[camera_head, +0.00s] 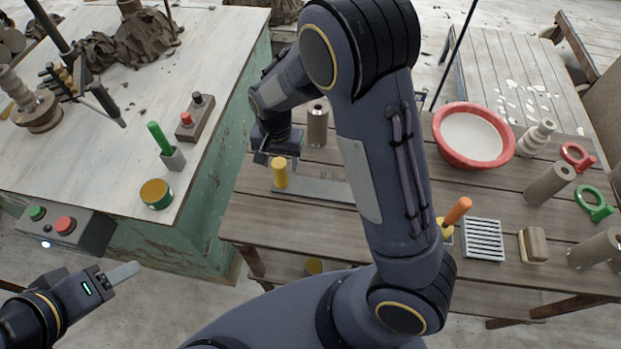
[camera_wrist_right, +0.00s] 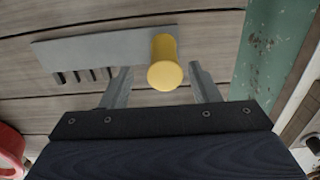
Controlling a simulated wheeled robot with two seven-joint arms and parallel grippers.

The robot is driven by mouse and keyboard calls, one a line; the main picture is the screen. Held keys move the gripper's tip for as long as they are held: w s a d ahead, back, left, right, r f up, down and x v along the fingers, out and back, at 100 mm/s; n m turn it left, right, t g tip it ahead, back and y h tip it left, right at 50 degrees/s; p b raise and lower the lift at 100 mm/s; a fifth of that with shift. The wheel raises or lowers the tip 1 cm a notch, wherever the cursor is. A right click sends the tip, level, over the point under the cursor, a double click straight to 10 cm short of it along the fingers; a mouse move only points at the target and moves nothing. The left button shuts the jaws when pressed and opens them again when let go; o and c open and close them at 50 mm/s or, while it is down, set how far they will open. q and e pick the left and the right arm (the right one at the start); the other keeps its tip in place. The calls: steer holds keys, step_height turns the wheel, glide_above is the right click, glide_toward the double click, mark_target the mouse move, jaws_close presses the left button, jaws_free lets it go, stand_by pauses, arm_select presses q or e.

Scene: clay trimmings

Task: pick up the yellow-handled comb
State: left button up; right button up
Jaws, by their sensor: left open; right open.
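The yellow-handled comb lies on the wooden plank table, its upright yellow handle (camera_head: 280,173) at the left end of a flat grey metal plate (camera_head: 318,188). In the right wrist view the handle (camera_wrist_right: 166,65) appears between my two fingertips, and the plate (camera_wrist_right: 85,48) extends left, with dark slots along its near edge. My right gripper (camera_head: 279,155) is open and empty, just above and behind the handle in the head view; it also shows in the wrist view (camera_wrist_right: 160,76). My left gripper (camera_head: 122,272) is open and empty at lower left, away from the comb.
A grey cylinder (camera_head: 317,124) stands behind the comb. My right arm hides part of the table. To the right are a red basin (camera_head: 437,148), an orange-handled tool (camera_head: 457,211) and a slatted grey rack (camera_head: 483,240). A green-sided workbench (camera_head: 215,195) stands left.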

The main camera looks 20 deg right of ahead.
mark_target(280, 173)
steer(key=f, duration=0.6)
steer(key=shift+w+a+p, duration=0.15)
steer(key=shift+w+p, duration=0.05)
steer(key=shift+p, duration=0.2)
steer(key=shift+r, duration=0.1)
jaws_close()
